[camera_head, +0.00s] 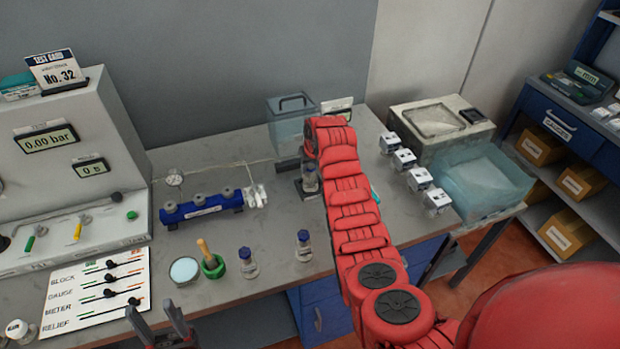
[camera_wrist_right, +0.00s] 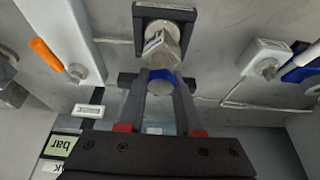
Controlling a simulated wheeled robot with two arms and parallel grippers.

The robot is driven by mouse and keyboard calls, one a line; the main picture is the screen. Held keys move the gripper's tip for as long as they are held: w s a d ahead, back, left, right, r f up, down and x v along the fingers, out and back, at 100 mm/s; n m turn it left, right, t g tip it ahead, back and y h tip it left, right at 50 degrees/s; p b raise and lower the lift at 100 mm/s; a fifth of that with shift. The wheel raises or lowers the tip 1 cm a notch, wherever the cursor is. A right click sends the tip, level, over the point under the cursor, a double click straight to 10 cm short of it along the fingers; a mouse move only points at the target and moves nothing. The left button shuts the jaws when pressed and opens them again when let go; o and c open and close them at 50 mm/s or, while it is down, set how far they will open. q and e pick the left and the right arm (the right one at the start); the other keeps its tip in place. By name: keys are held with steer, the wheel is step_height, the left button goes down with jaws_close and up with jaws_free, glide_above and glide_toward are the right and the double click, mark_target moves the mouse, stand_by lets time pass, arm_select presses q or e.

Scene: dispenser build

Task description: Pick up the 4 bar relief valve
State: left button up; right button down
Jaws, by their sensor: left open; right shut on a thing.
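My right gripper (camera_wrist_right: 160,98) is shut on a metal valve (camera_wrist_right: 160,48) with a blue band and a white label, too small to read. The valve is lined up with a dark square base (camera_wrist_right: 187,14); I cannot tell whether it is seated there or just clear of it. In the head view a valve (camera_head: 310,178) stands at that dark base, partly hidden by my right arm, which also hides most of the right gripper. Two similar blue-banded valves stand at the table front, one at the left (camera_head: 248,264) and one at the right (camera_head: 303,246). My left gripper (camera_head: 158,318) is open and empty at the front edge.
A blue manifold (camera_head: 202,208) lies mid-table, with a green mortar (camera_head: 213,266) and a dish (camera_head: 184,270) in front. A clear tank (camera_head: 290,122) is behind. Several white blocks (camera_head: 404,160) line the right side near a translucent bin (camera_head: 482,180). A switch chart (camera_head: 96,293) lies front left.

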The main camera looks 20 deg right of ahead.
steer(key=shift+s+f, duration=0.25)
steer(key=shift+f, duration=0.05)
